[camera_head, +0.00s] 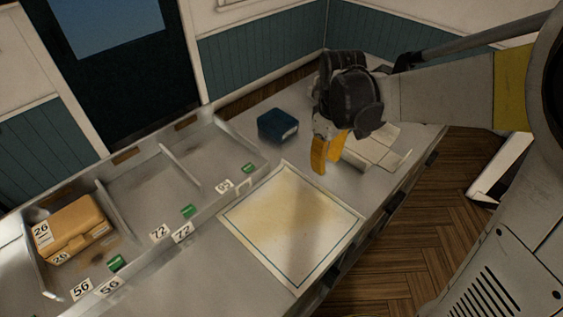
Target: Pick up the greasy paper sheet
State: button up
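A pale square paper sheet (270,224) with a thin dark green border and yellowish, greasy-looking stains lies flat on the grey counter. Its left edge is by the low wall of the divided trough. A shadow falls across its middle. My gripper (323,160), with orange fingers, is above the counter past the sheet's far corner, pointing down and apart from the sheet. The fingers overlap in this view, so I cannot tell their opening. Nothing is visibly held.
A dark blue box (277,125) stands left of my gripper. Pale folded or stacked pieces (377,148) lie to its right, partly hidden. The trough (139,189) has dividers, numbered labels, green pieces and a tan case (72,228). The counter's right edge drops to a wooden floor.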

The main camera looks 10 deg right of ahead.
aim_at(320, 187)
jog(key=f+b, duration=0.2)
jog(key=f, duration=0.3)
jog(key=f+b, duration=0.2)
jog(key=f, duration=0.3)
jog(key=shift+w+a+f, duration=0.1)
jog(key=shift+a+f, duration=0.1)
jog(key=shift+f, duration=0.2)
grip_shut()
